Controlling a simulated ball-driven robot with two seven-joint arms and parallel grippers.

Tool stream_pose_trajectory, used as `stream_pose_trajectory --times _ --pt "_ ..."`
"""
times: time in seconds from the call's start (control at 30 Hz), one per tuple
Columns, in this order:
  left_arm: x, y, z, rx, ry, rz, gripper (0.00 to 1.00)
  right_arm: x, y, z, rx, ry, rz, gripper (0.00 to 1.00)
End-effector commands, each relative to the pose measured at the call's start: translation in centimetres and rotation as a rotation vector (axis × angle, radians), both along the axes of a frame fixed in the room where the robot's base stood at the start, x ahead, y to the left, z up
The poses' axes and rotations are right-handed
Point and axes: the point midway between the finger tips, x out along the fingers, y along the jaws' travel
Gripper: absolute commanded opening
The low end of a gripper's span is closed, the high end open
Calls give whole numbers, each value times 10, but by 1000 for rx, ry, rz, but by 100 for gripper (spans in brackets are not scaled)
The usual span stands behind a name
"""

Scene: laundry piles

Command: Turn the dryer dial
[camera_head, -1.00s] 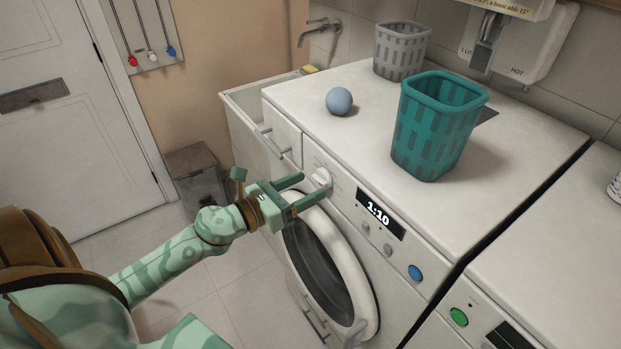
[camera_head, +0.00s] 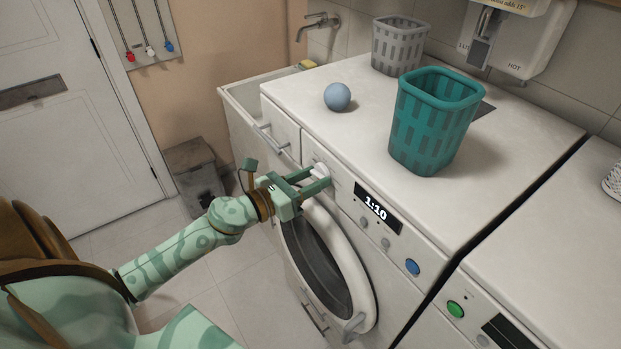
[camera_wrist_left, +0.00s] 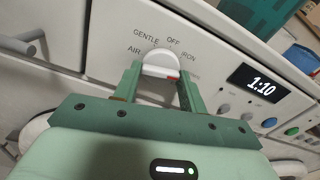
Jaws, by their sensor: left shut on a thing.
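The dryer dial (camera_wrist_left: 160,64) is a white knob with a red mark, on the front panel of the white machine (camera_head: 330,262). Labels AIR, GENTLE, OFF and IRON show around it in the left wrist view; other labels are hidden by my gripper. The red mark points down and right, toward my right-hand finger in that view. My left gripper (camera_wrist_left: 158,88) has one finger on each side of the dial and is shut on it. In the head view the left gripper (camera_head: 318,178) covers part of the dial (camera_head: 319,169). My right gripper is not in view.
A display (camera_head: 377,207) reads 1:10, with a blue button (camera_head: 412,267) farther right. A teal basket (camera_head: 432,125), a blue ball (camera_head: 337,97) and a grey basket (camera_head: 400,45) stand on top. The round door (camera_head: 345,300) is below the gripper.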

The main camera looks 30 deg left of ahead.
Motion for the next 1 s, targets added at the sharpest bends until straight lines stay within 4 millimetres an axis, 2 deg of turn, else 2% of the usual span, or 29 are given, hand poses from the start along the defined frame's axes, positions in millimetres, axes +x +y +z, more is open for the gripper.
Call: stream_pose_trajectory --times 0.37,1.0 --pt "0 0 3 -210 85 2 19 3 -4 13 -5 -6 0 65" --pt "0 -1 5 -770 317 1 19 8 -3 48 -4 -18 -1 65"
